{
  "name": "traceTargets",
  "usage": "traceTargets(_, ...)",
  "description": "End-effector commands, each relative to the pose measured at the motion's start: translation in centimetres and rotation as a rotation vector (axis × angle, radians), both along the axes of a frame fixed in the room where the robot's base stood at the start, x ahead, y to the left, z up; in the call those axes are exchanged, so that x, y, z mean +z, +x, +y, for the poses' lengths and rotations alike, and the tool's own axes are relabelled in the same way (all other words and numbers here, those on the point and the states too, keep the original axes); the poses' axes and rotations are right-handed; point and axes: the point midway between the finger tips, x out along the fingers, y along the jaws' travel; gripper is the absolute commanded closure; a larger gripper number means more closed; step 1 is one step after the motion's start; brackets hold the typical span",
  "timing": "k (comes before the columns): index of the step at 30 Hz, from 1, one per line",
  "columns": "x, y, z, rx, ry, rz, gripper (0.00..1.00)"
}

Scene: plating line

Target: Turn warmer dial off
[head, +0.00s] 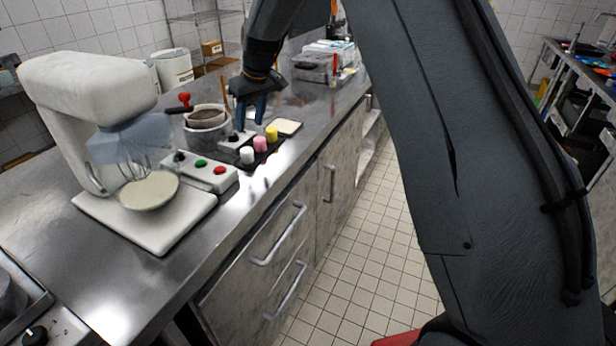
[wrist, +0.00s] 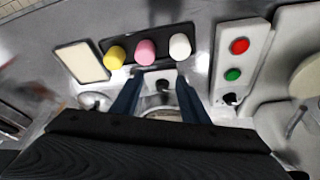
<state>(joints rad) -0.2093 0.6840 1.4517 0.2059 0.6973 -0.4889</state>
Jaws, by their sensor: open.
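The warmer (head: 207,128) is a round grey pot with brown contents on the counter, behind the mixer. Its dial (head: 234,137) is a small dark knob on a pale box at the warmer's front. In the wrist view the dial (wrist: 163,85) shows between the two blue fingers, with the warmer partly hidden behind my wrist. My gripper (head: 252,117) points down just above and beside the dial. My gripper (wrist: 158,88) is open, one finger on each side of the dial. I cannot tell whether either finger touches it.
White, pink and yellow cylinders (head: 260,144) stand on a black tray beside the dial. A mixer control box (head: 200,170) has green and red buttons and another dark knob. A white mixer (head: 85,90) stands at left. A pale board (head: 287,127) lies to the right.

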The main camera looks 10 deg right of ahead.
Motion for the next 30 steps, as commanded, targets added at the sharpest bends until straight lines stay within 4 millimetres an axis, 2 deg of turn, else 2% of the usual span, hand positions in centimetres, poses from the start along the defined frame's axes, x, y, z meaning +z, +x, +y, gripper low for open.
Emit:
traceTargets(9, -1.5, -4.3, -3.7, -0.084, -0.015, 0.049, 0.59)
traceTargets(30, -4.9, -14.5, -10.2, -0.251, -0.046, 0.143, 0.59)
